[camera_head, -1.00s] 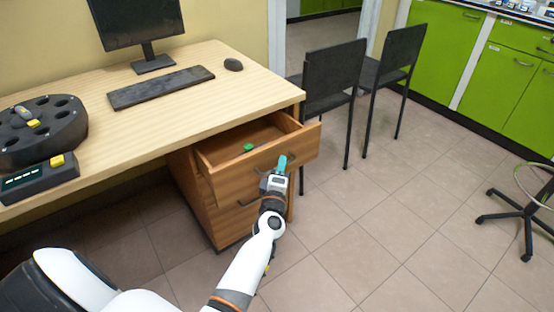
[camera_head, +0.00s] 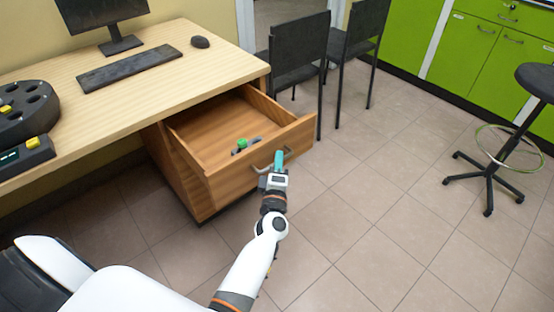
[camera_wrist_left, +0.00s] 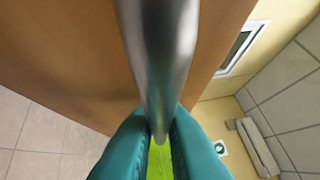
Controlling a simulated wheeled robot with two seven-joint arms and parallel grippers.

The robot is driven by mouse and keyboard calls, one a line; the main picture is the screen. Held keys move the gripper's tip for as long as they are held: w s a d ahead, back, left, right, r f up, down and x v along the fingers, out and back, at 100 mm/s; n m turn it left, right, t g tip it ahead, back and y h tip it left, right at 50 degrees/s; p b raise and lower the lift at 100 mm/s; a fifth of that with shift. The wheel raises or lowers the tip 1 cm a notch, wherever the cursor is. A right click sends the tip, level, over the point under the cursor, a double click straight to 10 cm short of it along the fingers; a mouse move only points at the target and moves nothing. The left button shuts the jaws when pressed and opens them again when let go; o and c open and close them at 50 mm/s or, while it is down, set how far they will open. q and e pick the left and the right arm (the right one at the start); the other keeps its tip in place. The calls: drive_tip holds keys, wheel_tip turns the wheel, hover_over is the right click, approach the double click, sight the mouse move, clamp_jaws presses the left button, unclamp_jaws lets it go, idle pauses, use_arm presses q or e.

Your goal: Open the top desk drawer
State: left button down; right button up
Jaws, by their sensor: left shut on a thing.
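The top desk drawer (camera_head: 236,178) is pulled well out of the wooden desk (camera_head: 178,62), and its inside shows. My left gripper (camera_head: 278,162) is at the drawer's front, shut on the metal drawer handle (camera_head: 289,152). In the left wrist view the handle (camera_wrist_left: 162,60) runs between the teal fingertips (camera_wrist_left: 160,135), with the brown drawer front (camera_wrist_left: 70,50) behind it. My right gripper is not in view.
A small thing with a green top (camera_head: 242,144) lies in the drawer. A black chair (camera_head: 298,62) stands just behind the drawer. A stool (camera_head: 500,140) stands at the right. The tiled floor (camera_head: 390,190) between is clear.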

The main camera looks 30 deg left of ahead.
use_arm(q)
drive_tip(key=shift+f, duration=0.1)
drive_tip(key=c, duration=1.5)
unclamp_jaws()
